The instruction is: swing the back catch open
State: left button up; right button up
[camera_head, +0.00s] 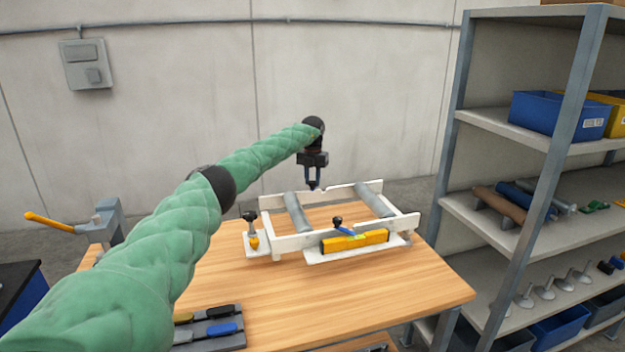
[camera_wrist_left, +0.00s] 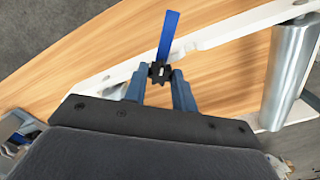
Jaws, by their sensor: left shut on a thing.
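The white frame (camera_head: 290,243) with two grey rollers lies on the wooden table. My left gripper (camera_head: 314,186) points down at its back rail. In the left wrist view, the gripper (camera_wrist_left: 160,82) is shut on the black star knob (camera_wrist_left: 160,71) of the back catch. The catch's blue arm (camera_wrist_left: 168,35) sticks out upward in that view, beyond the white rail. In the head view, the gripper hides most of the back catch. The front catch, with a black knob and blue arm (camera_head: 347,231), is at the front rail above a yellow bar (camera_head: 355,241). My right gripper is not in view.
Grey rollers (camera_head: 297,212) (camera_head: 374,199) span the frame. A small black-knobbed fitting (camera_head: 250,218) stands left of it. A clamp with an orange handle (camera_head: 50,223) is at the table's left. Shelving (camera_head: 510,135) stands on the right. The table front (camera_head: 330,300) is mostly clear.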

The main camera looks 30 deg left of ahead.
aim_at(312, 181)
pick_arm(q)
jog(key=shift+r, duration=0.15)
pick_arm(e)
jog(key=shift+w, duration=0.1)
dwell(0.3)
pick_arm(q)
jog(key=o, duration=1)
jog(key=shift+r, duration=0.35)
notch_tip(312, 181, up, 7)
jog(key=shift+f+b, duration=0.1)
jog(key=shift+b, duration=1.15)
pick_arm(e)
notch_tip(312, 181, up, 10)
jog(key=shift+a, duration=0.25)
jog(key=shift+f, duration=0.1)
